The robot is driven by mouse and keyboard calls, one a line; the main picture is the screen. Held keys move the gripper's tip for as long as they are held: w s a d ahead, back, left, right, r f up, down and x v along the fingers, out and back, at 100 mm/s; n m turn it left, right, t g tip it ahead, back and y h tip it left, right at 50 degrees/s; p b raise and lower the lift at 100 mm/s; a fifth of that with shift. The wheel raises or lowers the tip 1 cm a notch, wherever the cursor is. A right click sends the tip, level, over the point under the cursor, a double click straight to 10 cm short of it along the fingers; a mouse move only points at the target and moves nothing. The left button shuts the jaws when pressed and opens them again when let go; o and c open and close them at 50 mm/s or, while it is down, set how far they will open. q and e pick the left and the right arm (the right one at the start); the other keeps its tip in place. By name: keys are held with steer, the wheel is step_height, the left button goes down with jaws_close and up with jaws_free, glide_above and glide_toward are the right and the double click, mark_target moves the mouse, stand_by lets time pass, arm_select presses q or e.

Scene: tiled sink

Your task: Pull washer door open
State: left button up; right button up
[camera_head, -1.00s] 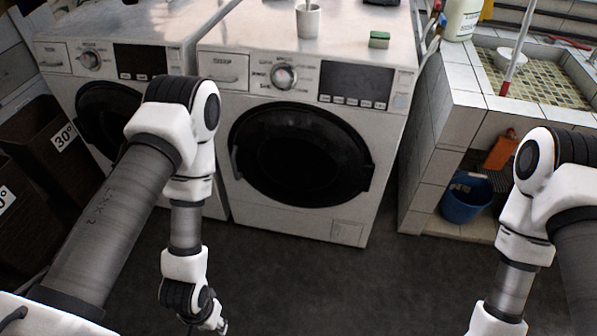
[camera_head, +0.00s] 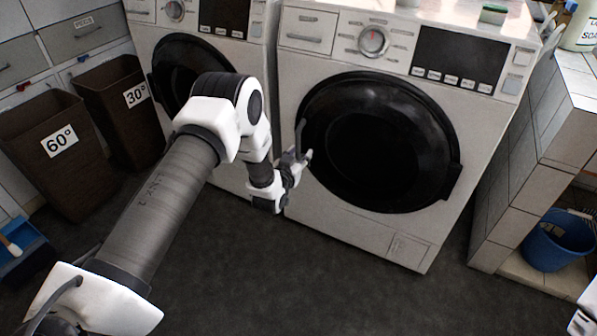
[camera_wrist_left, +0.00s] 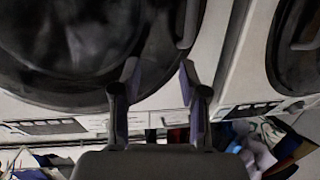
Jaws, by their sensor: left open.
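The nearer white washer (camera_head: 340,215) stands in the middle of the head view. Its round black door (camera_head: 378,140) looks shut. A dark curved handle (camera_head: 300,137) is on the door's left edge. It also shows in the left wrist view (camera_wrist_left: 189,22), just beyond the right fingertip. My left gripper (camera_head: 303,158) is open and empty at the left edge of this door, close to the handle's lower end. In the left wrist view its two fingers (camera_wrist_left: 159,75) are spread in front of the door rim. I cannot tell if a finger touches the handle. My right gripper is out of view.
A second washer (camera_head: 262,85) stands close on the left. Brown bins (camera_head: 62,160) marked 60° and 30° are further left. A tiled ledge (camera_head: 515,165) with a blue bucket (camera_head: 555,243) is at right. The dark floor (camera_head: 330,285) before the washers is clear.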

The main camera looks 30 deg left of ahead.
arm_select(q)
steer(key=t+y+b, duration=0.1)
steer(key=b, duration=0.7)
glide_toward(297, 146)
steer(key=w, duration=0.3)
steer(key=shift+n, duration=0.4)
steer(key=w, duration=0.2)
steer(key=w+a+b, duration=0.1)
steer(key=w, duration=0.2)
steer(key=w+b, duration=0.1)
steer(key=w, duration=0.1)
steer(key=shift+w+a+f, duration=0.15)
steer(key=shift+a+f, duration=0.2)
steer(key=shift+a, duration=0.05)
steer(key=shift+w+r, duration=0.1)
steer(key=shift+w, duration=0.1)
jaws_close()
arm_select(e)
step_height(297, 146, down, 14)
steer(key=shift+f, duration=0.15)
